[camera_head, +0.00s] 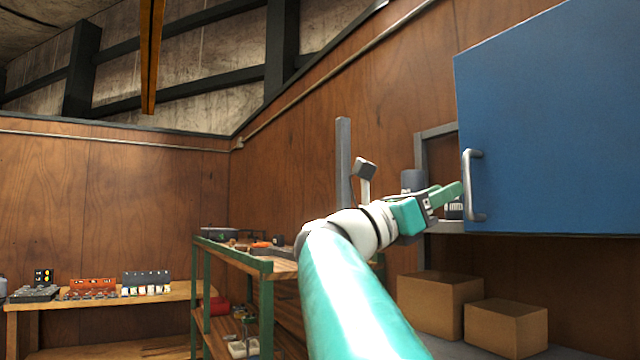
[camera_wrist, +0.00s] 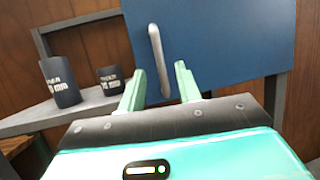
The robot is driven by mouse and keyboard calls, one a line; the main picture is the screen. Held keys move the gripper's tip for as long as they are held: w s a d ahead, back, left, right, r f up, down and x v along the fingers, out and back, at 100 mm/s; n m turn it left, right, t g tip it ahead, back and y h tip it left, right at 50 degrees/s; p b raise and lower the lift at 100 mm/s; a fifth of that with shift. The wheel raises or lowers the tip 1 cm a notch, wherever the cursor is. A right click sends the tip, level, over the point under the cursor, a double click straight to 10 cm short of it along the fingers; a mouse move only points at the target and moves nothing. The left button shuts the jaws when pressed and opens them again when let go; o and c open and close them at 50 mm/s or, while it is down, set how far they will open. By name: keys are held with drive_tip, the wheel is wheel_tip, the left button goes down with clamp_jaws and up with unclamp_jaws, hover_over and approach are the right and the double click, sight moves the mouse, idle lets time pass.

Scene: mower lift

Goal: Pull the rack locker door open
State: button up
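The blue locker door (camera_head: 555,130) fills the upper right of the head view; it also shows at the top of the wrist view (camera_wrist: 225,45). Its upright grey bar handle (camera_head: 474,185) is near the door's left edge. In the wrist view the handle (camera_wrist: 157,55) lies in the gap between my fingers, seemingly just beyond the fingertips. My gripper (camera_head: 458,192) is open, with its two green fingers apart (camera_wrist: 160,80) and pointing at the handle. I cannot tell whether a finger touches it, or whether the door is ajar.
Dark labelled cans (camera_wrist: 60,82) stand on the grey shelf (camera_wrist: 75,112) left of the door. Cardboard boxes (camera_head: 440,300) sit below. A green-framed shelf unit (camera_head: 268,300) with tools stands left of my arm. A wooden bench (camera_head: 120,300) is at far left.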

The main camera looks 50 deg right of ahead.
sight(465, 181)
drive_tip(key=x, duration=0.7)
drive_tip(key=shift+d, duration=0.1)
clamp_jaws()
